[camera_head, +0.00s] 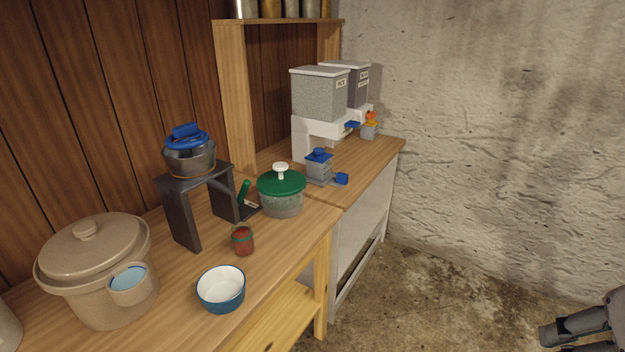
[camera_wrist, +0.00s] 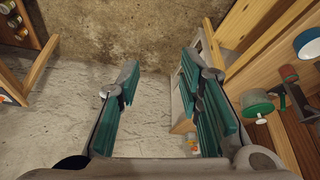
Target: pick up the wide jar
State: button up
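Two wide glass jars show in the head view, and I cannot tell which is the named one. One is a squat jar (camera_head: 281,205) with a green lid and white knob, standing on the wooden bench. The other is a round jar (camera_head: 189,158) with a blue lid, on a dark stand. My gripper (camera_head: 575,330) is at the bottom right of the head view, over the floor and well away from both. In the wrist view my gripper (camera_wrist: 163,78) is open, with nothing between its fingers. The green-lidded jar (camera_wrist: 258,105) shows there at the right.
A small red jar (camera_head: 243,240), a blue-and-white bowl (camera_head: 221,290) and a large beige lidded pot (camera_head: 95,262) stand on the bench. The dark stand (camera_head: 180,215) is behind them. Grey dispensers (camera_head: 320,95) stand on the farther counter. The floor (camera_head: 450,300) is clear.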

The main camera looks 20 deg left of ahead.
aim_at(242, 236)
jog(key=i+j+u, duration=0.15)
jog(key=u, duration=0.25)
jog(key=i+u, duration=0.6)
jog(key=u, duration=0.25)
jog(key=i, duration=0.1)
